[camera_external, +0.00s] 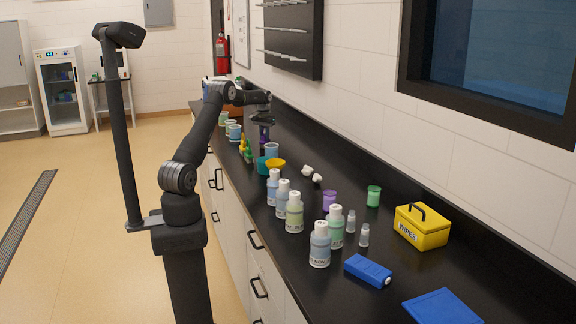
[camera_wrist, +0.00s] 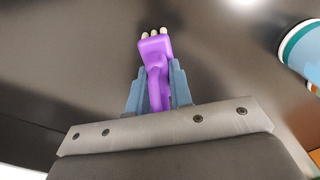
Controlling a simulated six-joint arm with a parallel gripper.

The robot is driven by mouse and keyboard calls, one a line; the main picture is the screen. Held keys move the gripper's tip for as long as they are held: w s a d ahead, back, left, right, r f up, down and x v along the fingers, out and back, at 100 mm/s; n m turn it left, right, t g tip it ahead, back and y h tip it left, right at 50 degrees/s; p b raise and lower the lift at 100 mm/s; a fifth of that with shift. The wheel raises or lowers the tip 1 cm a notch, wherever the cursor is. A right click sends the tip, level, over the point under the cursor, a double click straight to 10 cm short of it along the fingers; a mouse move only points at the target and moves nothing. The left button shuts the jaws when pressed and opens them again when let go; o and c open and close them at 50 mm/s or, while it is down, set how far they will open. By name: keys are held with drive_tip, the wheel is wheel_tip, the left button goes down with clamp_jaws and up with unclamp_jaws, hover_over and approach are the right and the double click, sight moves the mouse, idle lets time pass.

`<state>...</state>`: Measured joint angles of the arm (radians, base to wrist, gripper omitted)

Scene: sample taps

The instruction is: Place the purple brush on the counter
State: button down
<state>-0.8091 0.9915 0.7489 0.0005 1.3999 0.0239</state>
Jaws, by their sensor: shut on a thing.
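The purple brush (camera_wrist: 156,58) is between the two blue-grey fingers of my gripper (camera_wrist: 158,88) in the wrist view. Its pale bristle tips point away from the gripper. My gripper is shut on the brush. In the external view my gripper (camera_external: 264,122) is over the far part of the black counter (camera_external: 330,165), with a small purple part of the brush (camera_external: 264,134) below it. I cannot tell whether the brush touches the counter.
A blue-and-white cup (camera_wrist: 302,50) stands close on the right in the wrist view. Several cups, green-and-yellow bottles (camera_external: 245,149) and white-capped bottles (camera_external: 294,212) line the counter's front side. A yellow wipes box (camera_external: 421,229) and blue items lie nearer. Counter along the wall is clearer.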

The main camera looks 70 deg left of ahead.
drive_tip(key=shift+f, duration=0.1)
drive_tip(key=c, duration=1.3)
unclamp_jaws()
wheel_tip(320, 180, up, 12)
drive_tip(key=shift+r, duration=0.15)
